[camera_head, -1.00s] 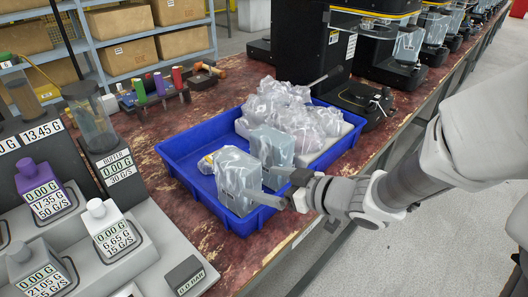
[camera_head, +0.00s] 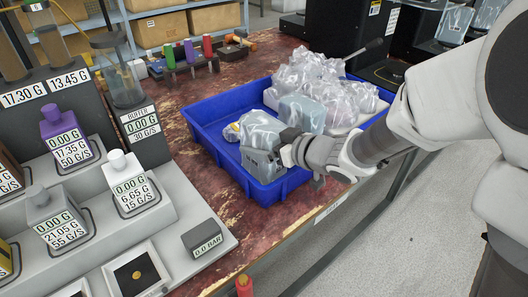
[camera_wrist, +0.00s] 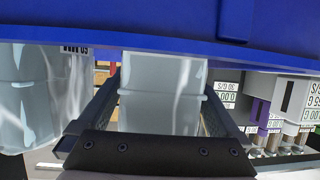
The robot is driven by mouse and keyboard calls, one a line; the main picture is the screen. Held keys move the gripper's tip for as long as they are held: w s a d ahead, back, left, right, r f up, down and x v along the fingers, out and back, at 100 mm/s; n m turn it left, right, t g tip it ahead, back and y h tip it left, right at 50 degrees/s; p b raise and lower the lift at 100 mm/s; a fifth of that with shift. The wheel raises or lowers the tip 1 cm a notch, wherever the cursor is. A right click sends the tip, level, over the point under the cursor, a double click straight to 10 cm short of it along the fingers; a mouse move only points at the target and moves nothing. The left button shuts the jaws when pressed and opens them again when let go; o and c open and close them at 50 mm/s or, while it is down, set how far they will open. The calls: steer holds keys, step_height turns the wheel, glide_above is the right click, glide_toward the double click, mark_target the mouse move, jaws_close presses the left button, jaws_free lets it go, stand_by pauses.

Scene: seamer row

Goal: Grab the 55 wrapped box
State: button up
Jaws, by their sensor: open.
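Several clear-wrapped boxes stand in a blue tray (camera_head: 205,128). The nearest wrapped box (camera_head: 260,128) is at the tray's front end, and a second wrapped box (camera_head: 301,113) stands just behind it to the right. My gripper (camera_head: 270,157) is at the nearest box, over the tray's front wall. In the wrist view a pale wrapped box (camera_wrist: 160,95) lies between my two open fingers. Another wrapped box (camera_wrist: 28,95) is outside the left finger and bears small upside-down dark print that I cannot read surely. No readable 55 shows on the box between the fingers.
Crumpled clear-wrapped items (camera_head: 325,72) fill the tray's back. A scale stand (camera_head: 125,185) with display labels is to the left. A dark machine (camera_head: 335,30) stands behind on the red-brown bench (camera_head: 185,90). The aisle floor at right is clear.

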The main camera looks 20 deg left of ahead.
steer(key=shift+r, duration=0.1)
steer(key=c, duration=1.5)
